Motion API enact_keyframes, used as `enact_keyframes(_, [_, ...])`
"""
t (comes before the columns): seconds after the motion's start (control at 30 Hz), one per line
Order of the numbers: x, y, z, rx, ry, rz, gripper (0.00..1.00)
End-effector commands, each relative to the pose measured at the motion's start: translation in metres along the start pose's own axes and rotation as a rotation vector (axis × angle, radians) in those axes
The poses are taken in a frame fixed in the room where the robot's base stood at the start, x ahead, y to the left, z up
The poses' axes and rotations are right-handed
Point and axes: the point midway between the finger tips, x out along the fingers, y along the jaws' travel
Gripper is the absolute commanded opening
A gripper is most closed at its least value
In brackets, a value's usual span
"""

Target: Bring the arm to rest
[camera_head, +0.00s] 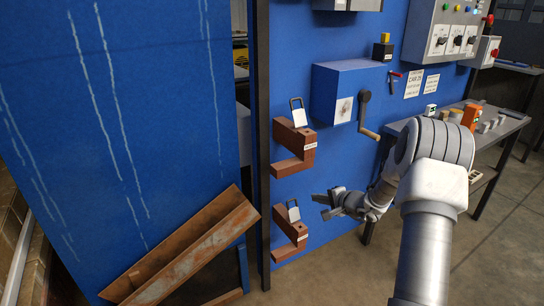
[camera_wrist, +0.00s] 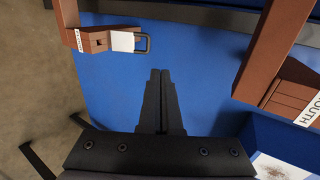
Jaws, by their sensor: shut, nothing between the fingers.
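My gripper (camera_head: 322,205) is at the end of my arm, reaching left in front of the blue panel in the head view. In the wrist view my gripper (camera_wrist: 160,72) shows its two dark fingers together with nothing between them. The fingers point at the blue panel (camera_wrist: 200,65) and lie between two brown brackets. The lower brown bracket (camera_head: 283,229) carries a padlock (camera_head: 293,211) and stands just left of the fingers. The upper brown bracket (camera_head: 281,165) carries another padlock (camera_head: 299,113).
A blue box (camera_head: 335,85) with a crank handle (camera_head: 364,110) is on the panel above my gripper. A table (camera_head: 500,130) with small items stands at the right. A rusty channel beam (camera_head: 185,250) leans at the lower left. Floor is open at the lower right.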

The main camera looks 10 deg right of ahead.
Motion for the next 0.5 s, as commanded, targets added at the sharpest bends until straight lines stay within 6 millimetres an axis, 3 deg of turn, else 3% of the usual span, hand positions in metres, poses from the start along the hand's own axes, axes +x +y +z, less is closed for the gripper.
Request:
enact_keyframes(0.17, [-0.009, -0.025, 0.022, -0.059, -0.049, 0.001, 0.00])
enact_keyframes(0.33, [-0.038, -0.074, 0.082, -0.207, -0.170, 0.023, 0.00])
enact_keyframes(0.5, [-0.079, -0.107, 0.146, -0.367, -0.288, 0.075, 0.00])
